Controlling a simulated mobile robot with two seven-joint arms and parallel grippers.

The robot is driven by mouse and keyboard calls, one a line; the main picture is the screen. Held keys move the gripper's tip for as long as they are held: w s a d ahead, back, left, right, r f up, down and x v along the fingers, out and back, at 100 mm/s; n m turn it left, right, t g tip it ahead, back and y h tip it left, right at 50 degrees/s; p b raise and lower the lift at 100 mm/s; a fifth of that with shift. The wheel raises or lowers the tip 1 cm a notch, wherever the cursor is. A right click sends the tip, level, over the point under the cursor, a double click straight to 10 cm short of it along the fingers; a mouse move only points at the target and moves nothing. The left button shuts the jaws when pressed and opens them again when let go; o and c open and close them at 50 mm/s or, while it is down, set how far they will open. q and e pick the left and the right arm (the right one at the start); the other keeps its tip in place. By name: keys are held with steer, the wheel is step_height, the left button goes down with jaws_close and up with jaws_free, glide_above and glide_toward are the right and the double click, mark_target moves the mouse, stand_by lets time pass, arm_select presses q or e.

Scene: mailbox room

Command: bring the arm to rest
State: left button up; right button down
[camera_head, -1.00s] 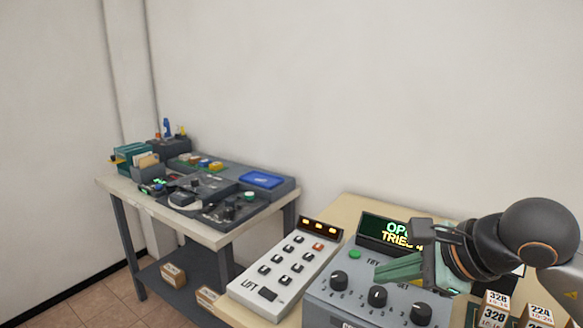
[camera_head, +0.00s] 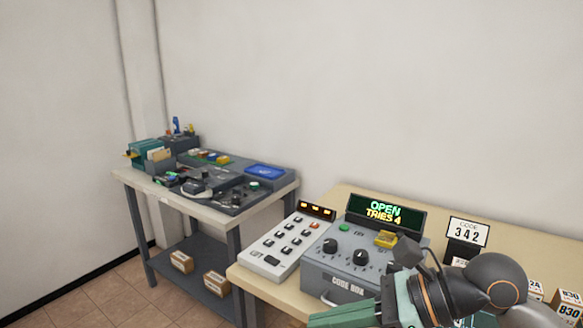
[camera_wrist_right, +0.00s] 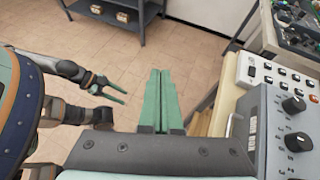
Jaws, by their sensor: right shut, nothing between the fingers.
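My right gripper (camera_head: 318,318) is at the bottom of the head view, in front of the code box and low. In the right wrist view my right gripper (camera_wrist_right: 160,72) has its green fingers together, empty, over the floor. My left gripper (camera_wrist_right: 122,97) shows at the left of that view, with its fingers apart and nothing between them. It is out of the head view. The grey code box (camera_head: 325,272) stands on the table, partly covered by my right arm. Its display (camera_head: 384,213) reads "OPEN TRIES 4".
A white keypad unit (camera_head: 280,245) sits left of the code box. A card reading "342" (camera_head: 467,233) stands behind my arm. A yellow piece (camera_head: 386,239) is on the box. Numbered boxes (camera_head: 568,307) are at right. A second bench (camera_head: 225,218) stands at left, with floor between.

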step_height(320, 180, up, 5)
steer(key=a+m+t+y+p, duration=0.2)
steer(key=m+t+y+p, duration=0.1)
steer(key=m+y, duration=0.75)
steer(key=w+d+f+m+t+h+p, duration=0.2)
steer(key=d+f+m+t+h, duration=0.4)
steer(key=m, duration=0.7)
steer(key=w+d+f+m+t+h+p, duration=0.25)
steer(key=f+m+t+h, duration=0.45)
steer(key=m, duration=0.6)
arm_select(q)
step_height(320, 180, up, 6)
steer(key=s+a+p, duration=0.1)
steer(key=a, duration=0.2)
steer(key=shift+s+r+n+y+p, duration=0.25)
steer(key=shift+s+n+y+p, duration=0.05)
steer(key=shift+s+y, duration=0.1)
arm_select(e)
steer(key=s+d+f+m+g+h, duration=0.2)
steer(key=s+f+m+g, duration=0.3)
steer(key=s+f, duration=0.3)
steer(key=s+d+f+m+g+h, duration=0.3)
steer(key=s+f+m, duration=0.5)
steer(key=f, duration=0.6)
steer(key=shift+s+d+f+g+h, duration=0.15)
steer(key=shift+s+f+g+h, duration=0.15)
steer(key=shift+s+g+h, duration=0.6)
